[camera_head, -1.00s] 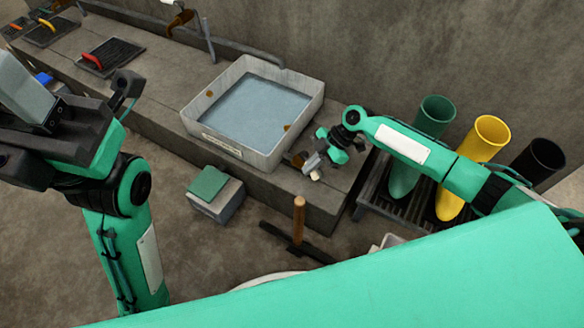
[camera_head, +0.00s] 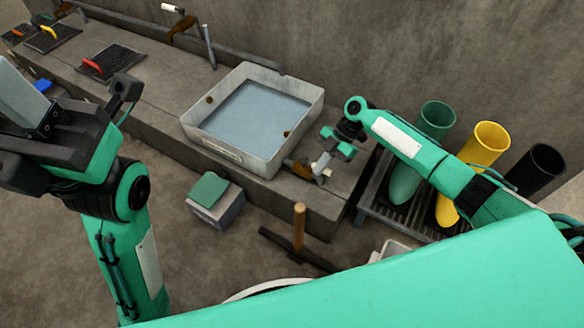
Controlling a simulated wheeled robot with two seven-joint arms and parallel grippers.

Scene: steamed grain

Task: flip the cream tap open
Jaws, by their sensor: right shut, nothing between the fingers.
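A brown tap (camera_head: 297,168) sits low at the front right corner of the white basin (camera_head: 310,115). A small cream piece (camera_head: 327,173), which looks like its lever, shows at its right end. My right gripper (camera_head: 319,163) is shut and empty, close beside the tap and above the cream piece. I cannot tell whether they touch. My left gripper (camera_head: 35,150) is at the left edge, far from this tap, and its fingertips cannot be made out. Another brown tap (camera_head: 181,22) with a pale handle (camera_head: 172,8) stands by the wall at the top.
The basin holds water and stands on a stone ledge (camera_head: 150,85). Green (camera_head: 436,118), yellow (camera_head: 483,148) and black (camera_head: 540,165) boots stand on a rack at right.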

